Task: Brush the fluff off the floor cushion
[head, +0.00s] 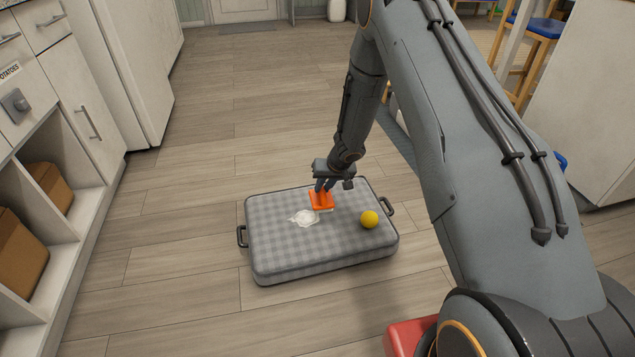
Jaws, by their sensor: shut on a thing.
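The floor cushion (290,252) is a grey checked pad with a dark handle at each end, lying flat on the floor in the head view. A white patch of fluff (304,218) lies on its top, left of centre. My gripper (323,184) points down over the far part of the cushion and is shut on an orange brush (321,200). The brush is just right of the fluff and beyond it; I cannot tell whether it touches the cushion. The fingertips are partly hidden by the brush.
A yellow ball (369,219) sits on the cushion, right of the brush. White cabinets with open shelves holding brown boxes (20,245) stand at the left. A blue-seated stool (540,30) and a white counter are at the right.

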